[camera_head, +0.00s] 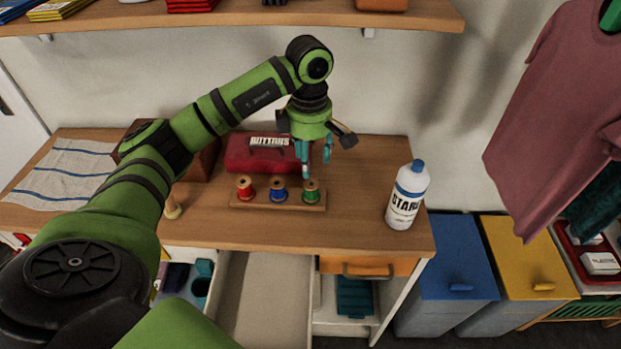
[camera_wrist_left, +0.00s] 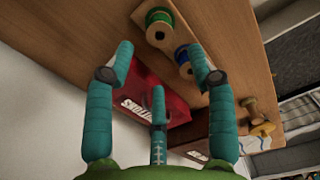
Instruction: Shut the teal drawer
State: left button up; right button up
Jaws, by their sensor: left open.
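No teal drawer front shows. An open drawer (camera_head: 262,300) with a pale, empty-looking interior is pulled out under the counter, left of a shut orange drawer (camera_head: 365,266). The open drawer's front is cut off by the bottom edge, so I cannot tell its colour. My left gripper (camera_head: 314,158) is open and empty, pointing down above the counter near the green spool, well above the drawer. Its teal fingers also show in the left wrist view (camera_wrist_left: 160,85). My right gripper is not in view.
A wooden rack (camera_head: 277,200) with red, blue and green spools stands below my left gripper. Behind it is a red buttons box (camera_head: 262,158). A white starch bottle (camera_head: 407,196) stands at the right. Blue (camera_head: 444,270) and yellow (camera_head: 527,265) bins stand beside the counter.

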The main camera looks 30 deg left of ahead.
aim_at(261, 300)
jog(key=l, duration=0.5)
jog(key=k+l, duration=0.15)
jog(key=l, duration=0.8)
jog(key=k, duration=0.05)
